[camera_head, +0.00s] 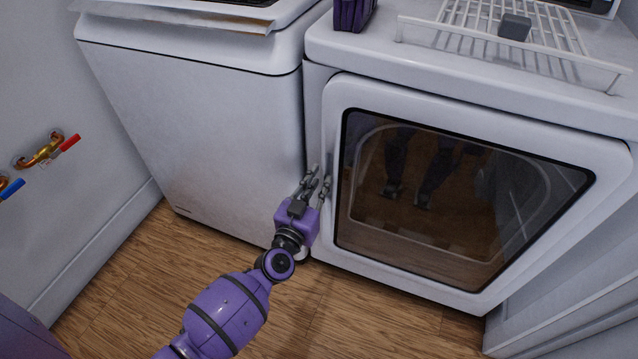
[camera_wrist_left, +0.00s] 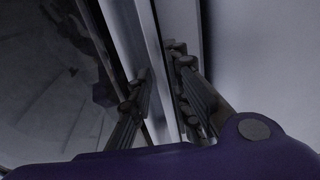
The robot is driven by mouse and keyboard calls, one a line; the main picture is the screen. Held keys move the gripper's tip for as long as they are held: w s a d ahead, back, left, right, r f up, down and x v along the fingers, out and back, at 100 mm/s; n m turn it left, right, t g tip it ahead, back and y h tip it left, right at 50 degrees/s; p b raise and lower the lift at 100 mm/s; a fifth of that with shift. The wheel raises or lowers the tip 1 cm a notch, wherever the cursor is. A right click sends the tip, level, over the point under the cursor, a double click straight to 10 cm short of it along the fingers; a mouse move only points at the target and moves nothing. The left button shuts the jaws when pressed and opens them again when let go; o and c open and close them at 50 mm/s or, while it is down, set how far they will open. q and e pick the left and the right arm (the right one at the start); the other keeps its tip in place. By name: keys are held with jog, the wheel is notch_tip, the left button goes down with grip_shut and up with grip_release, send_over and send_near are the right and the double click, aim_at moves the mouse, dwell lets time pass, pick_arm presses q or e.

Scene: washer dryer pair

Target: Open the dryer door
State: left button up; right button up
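The dryer (camera_head: 470,55) stands on the right, and its white-framed door (camera_head: 332,115) with a dark glass window (camera_head: 460,200) looks closed. My left gripper (camera_head: 319,182) is at the left edge of the door, about halfway down. Its fingers are apart and point at the edge. In the left wrist view the fingers of the left gripper (camera_wrist_left: 163,90) lie on either side of a pale upright strip of the door edge (camera_wrist_left: 150,50). I cannot tell whether they touch it. My right gripper is not in view.
The washer (camera_head: 200,120) stands close to the left of the dryer, with a narrow gap between. A wire rack (camera_head: 500,30) and a dark purple item (camera_head: 352,12) are on the dryer. Valves (camera_head: 45,150) stick out from the left wall. The wooden floor (camera_head: 380,310) in front is clear.

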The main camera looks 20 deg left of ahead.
pick_arm(q)
grip_shut()
jog(key=shift+s, duration=0.15)
